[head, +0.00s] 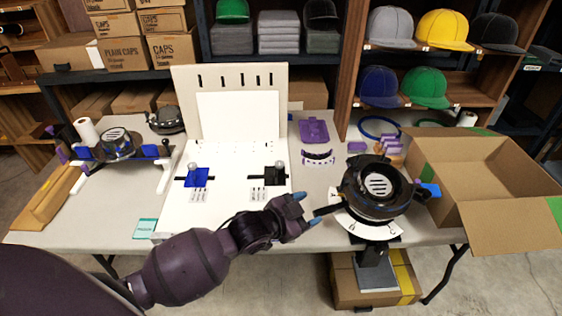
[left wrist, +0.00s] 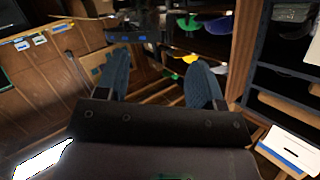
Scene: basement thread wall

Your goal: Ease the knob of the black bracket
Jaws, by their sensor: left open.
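The black bracket (head: 262,178) sits at the right side of the white board's flat base (head: 228,205) on the table. Its round grey knob (head: 279,166) stands at its upper right. A blue bracket (head: 195,179) with a similar knob (head: 193,167) is on the left of the same base. My left gripper (head: 307,209) is open and empty, to the right of and nearer than the black bracket, apart from it. In the left wrist view its two blue fingertips (left wrist: 160,82) are spread with nothing between them; no bracket shows there. My right gripper is not in view.
A round black machine (head: 376,187) with a white dial stands just right of my left gripper. An open cardboard box (head: 481,181) is farther right. Purple pieces (head: 315,131) lie behind. Another black fixture (head: 118,144) is at left. Shelves with caps stand behind.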

